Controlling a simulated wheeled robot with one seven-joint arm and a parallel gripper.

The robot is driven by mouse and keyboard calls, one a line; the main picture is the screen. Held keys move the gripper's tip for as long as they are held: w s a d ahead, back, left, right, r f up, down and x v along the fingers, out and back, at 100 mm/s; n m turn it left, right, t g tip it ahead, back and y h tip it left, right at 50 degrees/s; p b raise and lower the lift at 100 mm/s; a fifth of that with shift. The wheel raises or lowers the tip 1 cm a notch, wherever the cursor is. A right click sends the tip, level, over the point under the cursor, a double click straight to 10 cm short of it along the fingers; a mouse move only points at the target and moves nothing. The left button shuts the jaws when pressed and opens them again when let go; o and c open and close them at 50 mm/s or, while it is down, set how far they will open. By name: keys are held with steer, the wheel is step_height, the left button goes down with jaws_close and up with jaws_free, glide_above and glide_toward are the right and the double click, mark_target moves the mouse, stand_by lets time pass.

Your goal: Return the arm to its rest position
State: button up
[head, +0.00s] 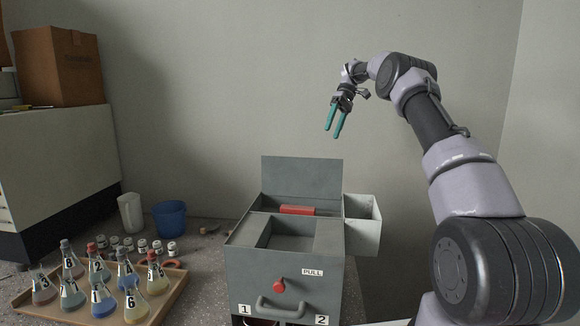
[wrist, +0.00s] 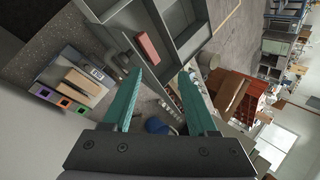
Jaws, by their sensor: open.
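My arm reaches up from the right side of the head view and bends over toward the middle. My gripper (head: 335,134) hangs in the air above the grey box, with its teal fingers pointing down. The fingers are apart and nothing is between them. In the wrist view, my gripper (wrist: 160,82) also shows both teal fingers spread wide and empty. The grey box (head: 283,279) stands on the bench below, with its lid raised at the back. A red block (head: 297,210) lies inside the box and also shows in the wrist view (wrist: 147,48).
A wooden tray (head: 172,291) at the left holds several numbered flasks. A blue bucket (head: 170,218), a white cup (head: 131,213) and several small jars stand behind it. An open side compartment (head: 365,236) sticks out from the box's right side. The air around my gripper is clear.

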steer(key=s+a+r+m+t+h, duration=0.1)
steer(key=s+r+m+t+h, duration=0.15)
steer(key=s+r, duration=0.6)
steer(key=s+r+m+t+h, duration=0.1)
steer(key=s+r+m+t, duration=0.3)
steer(key=s, duration=0.8)
steer(key=s+d+f+m+t, duration=0.1)
steer(key=s+f+m+t, duration=0.1)
steer(key=s, duration=0.8)
steer(key=s+f+m+t, duration=0.3)
steer(key=s+f+t, duration=0.1)
steer(key=s, duration=0.7)
steer(key=shift+d, duration=0.35)
